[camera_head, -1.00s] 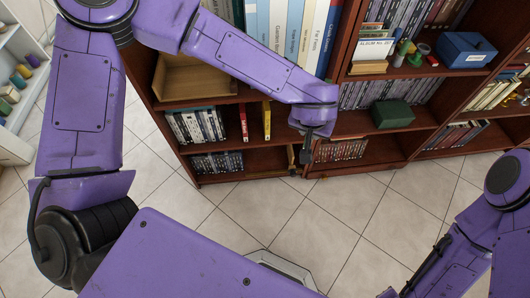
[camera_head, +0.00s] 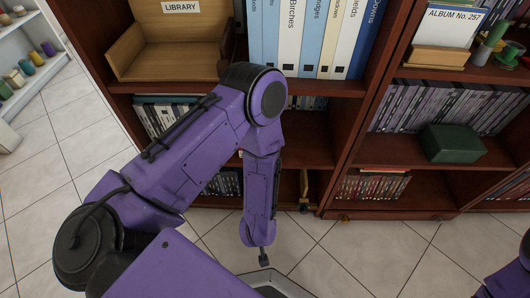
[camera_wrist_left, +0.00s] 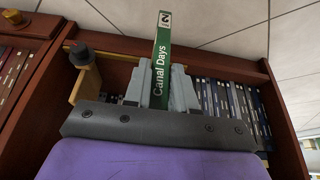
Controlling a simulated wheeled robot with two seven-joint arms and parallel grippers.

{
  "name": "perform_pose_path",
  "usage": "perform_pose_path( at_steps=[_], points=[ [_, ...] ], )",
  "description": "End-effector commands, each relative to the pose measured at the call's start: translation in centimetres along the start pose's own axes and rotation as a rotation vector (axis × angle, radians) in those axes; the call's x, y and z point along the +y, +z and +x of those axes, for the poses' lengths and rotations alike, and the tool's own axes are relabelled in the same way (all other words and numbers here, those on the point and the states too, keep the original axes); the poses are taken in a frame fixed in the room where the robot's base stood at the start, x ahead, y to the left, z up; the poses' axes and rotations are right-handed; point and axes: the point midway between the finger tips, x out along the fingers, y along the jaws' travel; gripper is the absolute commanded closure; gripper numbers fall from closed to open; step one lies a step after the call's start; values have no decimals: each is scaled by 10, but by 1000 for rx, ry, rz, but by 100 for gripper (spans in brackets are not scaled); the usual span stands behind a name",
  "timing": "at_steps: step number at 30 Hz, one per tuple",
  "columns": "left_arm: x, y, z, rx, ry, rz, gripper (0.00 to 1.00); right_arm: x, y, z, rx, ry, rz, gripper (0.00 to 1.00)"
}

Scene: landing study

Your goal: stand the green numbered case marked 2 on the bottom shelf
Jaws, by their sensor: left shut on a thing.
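The green case (camera_wrist_left: 161,62) has "Canal Days" on its spine and a white mark 2 at its end. My left gripper (camera_wrist_left: 160,88) is shut on it, one finger on each side. In the head view my left forearm hangs down before the bookcase and its wrist end (camera_head: 262,252) is over the floor; the case cannot be made out there. The bottom shelf (camera_head: 288,186) has a row of dark cases (camera_head: 225,183) at left and a wooden bookend (camera_head: 304,188) at right. In the wrist view a gap lies behind the held case. My right gripper is out of view.
The bookcase upright (camera_head: 345,165) stands right of this bay. Reddish cases (camera_head: 368,186) stand in the neighbouring bottom bay, below a green box (camera_head: 452,143). A wooden library tray (camera_head: 170,58) is higher up. Tiled floor (camera_head: 340,255) in front is clear.

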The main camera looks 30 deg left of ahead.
Motion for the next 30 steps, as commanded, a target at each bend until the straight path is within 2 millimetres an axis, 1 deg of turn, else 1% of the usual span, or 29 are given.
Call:
perform_pose_path(
  at_steps=[1, 6, 9, 14, 19, 20, 21, 25, 30],
  points=[
    [1, -17, 10, 7, 0, -8, 100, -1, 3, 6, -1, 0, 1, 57],
    [1, -67, 30, 7, 1, -7, 100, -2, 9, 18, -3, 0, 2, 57],
    [0, -88, 38, 5, 0, -5, 100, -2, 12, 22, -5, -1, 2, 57],
    [0, -108, 45, 4, -1, -5, 100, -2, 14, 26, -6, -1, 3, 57],
    [0, -139, 59, 4, 0, -5, 100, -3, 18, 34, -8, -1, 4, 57],
    [-1, -141, 61, 4, 0, -6, 100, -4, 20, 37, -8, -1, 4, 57],
    [-1, -136, 66, 1, 0, -5, 100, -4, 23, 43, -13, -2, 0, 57],
    [-1, -137, 62, 1, 0, -4, 100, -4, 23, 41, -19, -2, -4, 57],
    [-1, -136, 63, 1, -1, -4, 100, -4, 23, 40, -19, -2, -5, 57]
  ],
)
